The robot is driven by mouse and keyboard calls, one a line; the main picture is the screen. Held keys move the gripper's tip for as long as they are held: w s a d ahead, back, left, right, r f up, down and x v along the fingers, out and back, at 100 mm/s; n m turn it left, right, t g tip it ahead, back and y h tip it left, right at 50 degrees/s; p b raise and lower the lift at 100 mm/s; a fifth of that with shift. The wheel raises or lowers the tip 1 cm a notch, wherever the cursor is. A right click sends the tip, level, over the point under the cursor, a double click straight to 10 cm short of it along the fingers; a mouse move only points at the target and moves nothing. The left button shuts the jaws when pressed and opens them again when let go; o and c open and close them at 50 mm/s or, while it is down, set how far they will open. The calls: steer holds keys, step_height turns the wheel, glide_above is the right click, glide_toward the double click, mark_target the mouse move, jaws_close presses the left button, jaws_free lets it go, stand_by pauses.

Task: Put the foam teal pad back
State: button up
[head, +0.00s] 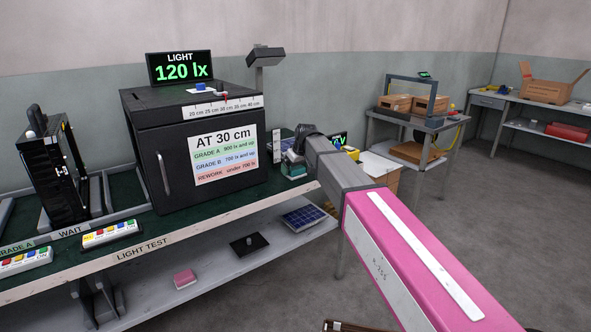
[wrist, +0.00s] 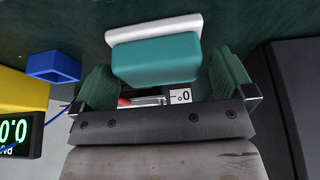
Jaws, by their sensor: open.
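A teal pad (wrist: 155,62) with a pale white strip along its far edge shows in the wrist view, on the dark green bench surface. In the head view a small teal block (head: 293,170), likely this pad, sits at the bench's right end beside the dark cabinet. My gripper (wrist: 162,80) is open, with a green-padded finger on either side of the view and the pad lying ahead, around the fingertips. I cannot tell whether the fingers touch it. In the head view my gripper (head: 294,158) is just above the teal block, and my arm partly hides that end.
The black cabinet (head: 185,150) stands close left of my gripper. A blue open holder (wrist: 55,67), a yellow thing (wrist: 22,92) and a display (wrist: 16,133) are left in the wrist view. A pink pad (head: 185,278) and a solar panel (head: 303,217) lie on the lower shelf.

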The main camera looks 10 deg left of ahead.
steer(key=v, duration=1.1)
steer(key=shift+d+r, duration=0.15)
steer(key=shift+r, duration=0.2)
steer(key=s+d+f+m+h, duration=0.1)
steer(key=s+d+f+m, duration=0.2)
steer(key=d+f, duration=1)
steer(key=s+d+f+m+g, duration=0.1)
steer(key=s+d+f+m, duration=0.1)
steer(key=s+d+f, duration=0.4)
steer(key=s+d+f+m+g+h, duration=0.1)
steer(key=s+d+f, duration=0.5)
steer(key=d, duration=0.6)
steer(key=s+d+f+m+h, duration=0.1)
steer(key=s+d+f+m, duration=0.3)
steer(key=s+d+f, duration=0.3)
steer(key=d+f, duration=0.1)
steer(key=d, duration=0.2)
steer(key=shift+f+g, duration=0.4)
